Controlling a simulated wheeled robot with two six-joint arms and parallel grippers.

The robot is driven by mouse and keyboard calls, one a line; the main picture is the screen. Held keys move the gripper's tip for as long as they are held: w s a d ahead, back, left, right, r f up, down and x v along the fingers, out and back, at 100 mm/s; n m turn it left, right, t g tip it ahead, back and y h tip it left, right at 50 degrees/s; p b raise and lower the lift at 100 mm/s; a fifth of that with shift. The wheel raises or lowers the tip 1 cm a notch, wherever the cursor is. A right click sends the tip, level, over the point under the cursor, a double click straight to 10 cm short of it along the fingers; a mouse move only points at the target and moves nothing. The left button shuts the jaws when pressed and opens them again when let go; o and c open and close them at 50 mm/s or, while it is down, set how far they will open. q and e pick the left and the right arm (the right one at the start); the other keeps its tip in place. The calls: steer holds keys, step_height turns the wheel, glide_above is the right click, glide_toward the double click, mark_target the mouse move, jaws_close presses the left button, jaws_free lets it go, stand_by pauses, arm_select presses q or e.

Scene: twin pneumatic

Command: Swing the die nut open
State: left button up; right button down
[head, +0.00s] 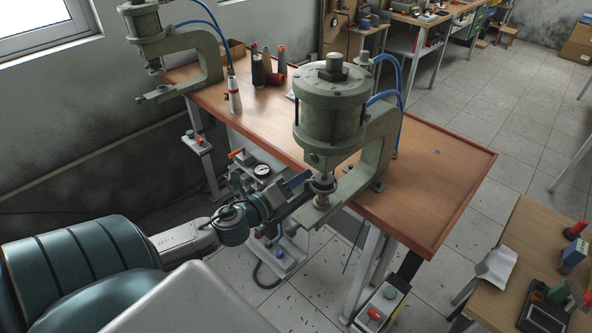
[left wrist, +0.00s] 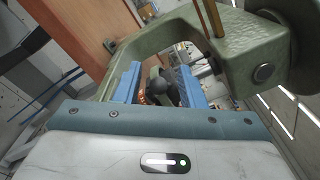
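The near green pneumatic press (head: 330,108) stands at the table's front edge. Under its ram is a dark round collar (head: 322,184), which may be the die nut, above a reddish-brown cylinder (head: 322,202) on the lower arm. My left gripper (head: 301,187) reaches in from the left, close beside the collar. In the left wrist view its two blue fingers are apart, and a dark ball-shaped knob (left wrist: 166,88) shows in the gap between them. I cannot tell whether the fingers touch it or how it joins the nut. My right gripper is not in view.
A second green press (head: 180,50) stands at the far left end of the wooden table (head: 440,170). A gauge unit (head: 262,170) and a push-button box (head: 380,305) are below the front edge. The press frame (left wrist: 150,45) rises close beyond the fingers.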

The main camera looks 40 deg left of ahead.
arm_select(q)
steer(key=shift+s+f, duration=0.1)
steer(key=s+a, duration=0.1)
steer(key=s, duration=0.9)
steer(key=shift+s, duration=0.25)
steer(key=shift+a, duration=0.1)
stand_by(0.5)
